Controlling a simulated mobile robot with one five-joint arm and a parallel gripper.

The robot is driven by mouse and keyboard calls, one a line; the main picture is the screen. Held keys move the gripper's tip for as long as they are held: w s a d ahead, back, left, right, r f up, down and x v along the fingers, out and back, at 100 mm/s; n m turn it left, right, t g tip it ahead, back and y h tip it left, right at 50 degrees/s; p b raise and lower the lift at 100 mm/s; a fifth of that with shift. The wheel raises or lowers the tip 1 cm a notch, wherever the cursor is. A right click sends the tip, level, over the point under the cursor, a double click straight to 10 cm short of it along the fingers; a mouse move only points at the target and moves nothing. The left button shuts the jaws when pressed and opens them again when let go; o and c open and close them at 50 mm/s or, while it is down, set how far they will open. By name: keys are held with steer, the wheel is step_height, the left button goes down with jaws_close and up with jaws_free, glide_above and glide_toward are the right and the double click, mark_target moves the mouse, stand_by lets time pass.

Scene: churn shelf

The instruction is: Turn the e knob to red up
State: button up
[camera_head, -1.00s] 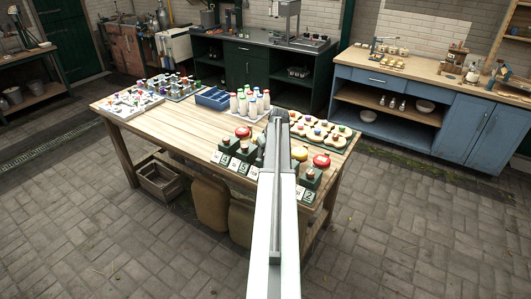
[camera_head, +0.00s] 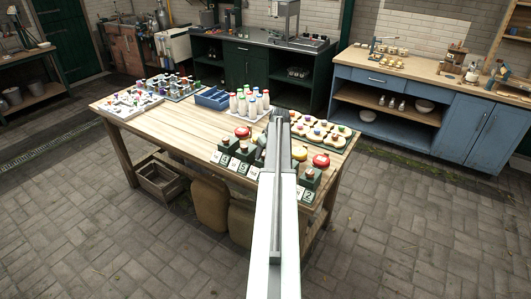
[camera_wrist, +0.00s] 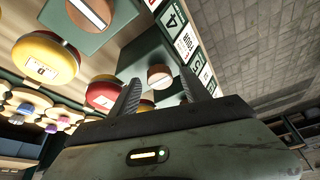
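A row of green boxes with knobs and white number cards stands along the front edge of the wooden table (camera_head: 185,125). In the wrist view a brown-red knob (camera_wrist: 160,72) with a pale line across it sits on a green box. My gripper (camera_wrist: 161,84) is open, and this knob shows between its fingertips; I cannot tell whether they touch it. Another brown knob (camera_wrist: 88,12) with a white bar is at the upper left. No letter e is readable, so I cannot tell which knob it names. In the head view my arm hides the middle of the row.
A yellow round piece (camera_wrist: 42,60) and a red one (camera_wrist: 102,92) stand beside the knob boxes in the wrist view. White bottles (camera_head: 248,104), a blue tray (camera_head: 212,97) and a green board of small pieces (camera_head: 325,130) are farther back. The table's middle left is clear.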

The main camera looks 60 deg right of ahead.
steer(key=p+v, duration=0.7)
steer(key=v, duration=0.1)
steer(key=shift+f, duration=0.1)
